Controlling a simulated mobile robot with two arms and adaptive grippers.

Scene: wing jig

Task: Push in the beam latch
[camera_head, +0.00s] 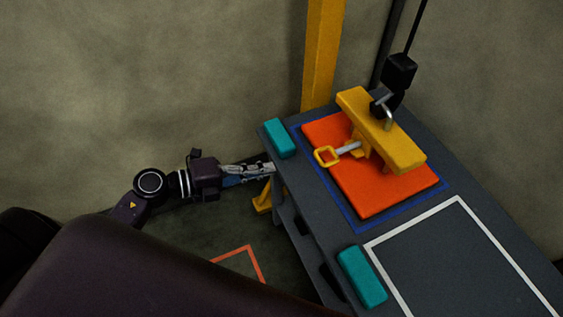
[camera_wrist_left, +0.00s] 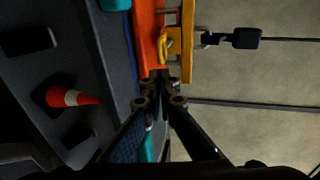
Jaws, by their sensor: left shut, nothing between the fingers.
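The yellow beam (camera_head: 385,132) lies across an orange plate (camera_head: 372,192) on the dark grey table. The beam latch shows as a grey rod (camera_head: 347,148) with a yellow ring handle (camera_head: 326,156) sticking out from the beam's left side. My left gripper (camera_head: 270,168) is shut and empty at the table's left edge, apart from the ring and left of it. In the left wrist view the closed fingertips (camera_wrist_left: 161,78) point toward the yellow ring (camera_wrist_left: 171,43), which partly overlaps the beam (camera_wrist_left: 187,45). My right gripper is not in view.
A black hoist block (camera_head: 399,72) with a hook hangs at the beam. Teal blocks (camera_head: 279,138) (camera_head: 362,277) sit on the table's left edge. A yellow post (camera_head: 323,55) stands behind. A white-outlined area (camera_head: 460,262) is bare. An orange-and-white cone (camera_wrist_left: 74,97) shows in the left wrist view.

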